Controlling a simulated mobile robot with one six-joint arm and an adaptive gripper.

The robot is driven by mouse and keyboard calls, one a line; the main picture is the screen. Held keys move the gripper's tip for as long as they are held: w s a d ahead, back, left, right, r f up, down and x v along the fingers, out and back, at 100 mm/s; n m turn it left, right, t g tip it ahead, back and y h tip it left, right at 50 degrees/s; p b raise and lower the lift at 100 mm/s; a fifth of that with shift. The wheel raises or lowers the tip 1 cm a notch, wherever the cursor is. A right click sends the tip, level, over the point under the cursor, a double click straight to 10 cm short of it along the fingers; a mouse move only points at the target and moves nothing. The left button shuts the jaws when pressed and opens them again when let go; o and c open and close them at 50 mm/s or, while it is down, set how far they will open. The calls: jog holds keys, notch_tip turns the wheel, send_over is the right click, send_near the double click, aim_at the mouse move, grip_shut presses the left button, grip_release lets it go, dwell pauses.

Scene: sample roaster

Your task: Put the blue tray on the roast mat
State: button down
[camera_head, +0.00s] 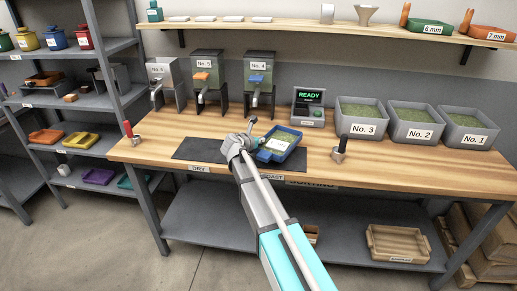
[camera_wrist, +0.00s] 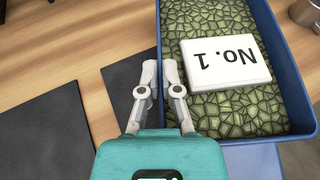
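The blue tray (camera_head: 297,149) holds green beans and a white "No. 1" label; it shows large in the wrist view (camera_wrist: 290,70). My gripper (camera_head: 252,141) is at the tray's left side. In the wrist view my gripper's two fingers (camera_wrist: 159,68) are close together, with the tray's left wall running between them, so it looks shut on that wall. The dark roast mat (camera_head: 288,166) lies at the bench's front, partly under the tray in the picture and partly hidden by my arm. I cannot tell whether the tray touches it.
The dry mat (camera_head: 205,150) lies to the left. Grey bins No. 3 (camera_head: 362,129), No. 2 (camera_head: 415,134) and No. 1 (camera_head: 467,140) stand on the right. A "READY" machine (camera_head: 309,115) stands behind the tray. A dark-handled tool (camera_head: 340,150) stands right of it.

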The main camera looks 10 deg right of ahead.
jog(key=shift+f, duration=0.1)
jog(key=shift+w+f+b, duration=0.45)
jog(key=shift+f+b, duration=0.1)
jog(key=shift+b, duration=0.05)
jog(key=shift+f+b, duration=1.4)
jog(key=shift+f, duration=0.15)
jog(key=c, duration=0.8)
grip_release()
jog(key=shift+r, duration=0.25)
jog(key=p+v, duration=0.4)
jog(key=v, duration=0.8)
jog(key=shift+p, duration=0.3)
